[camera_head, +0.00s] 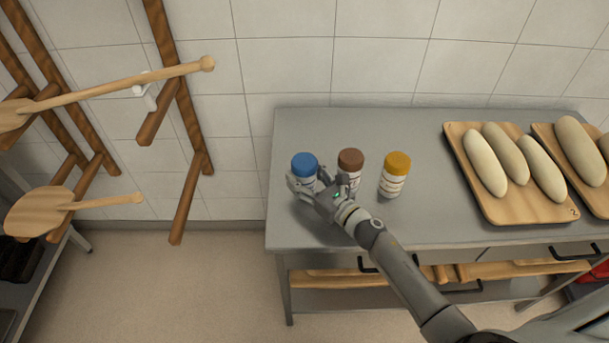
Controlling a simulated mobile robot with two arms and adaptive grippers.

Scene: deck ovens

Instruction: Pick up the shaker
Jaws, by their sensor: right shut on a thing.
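Three shakers stand in a row on the grey table (420,225). The left one is the blue-capped shaker (304,162), the middle one is the brown-capped shaker (350,160), and the right one is the yellow-capped shaker (395,175). All have white bodies with labels. My right gripper (306,186) reaches in from the lower right and is shut on the blue-capped shaker, around its body below the cap. The gripper hides the lower part of that shaker and part of the brown-capped one. I cannot tell whether the held shaker touches the table. My left gripper is not in view.
Wooden boards (512,208) with long pale dough loaves (484,162) lie on the table's right side. Wooden peels (40,211) hang on a rack at the left. A tiled wall closes the back. The table's front middle is clear beside my right arm.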

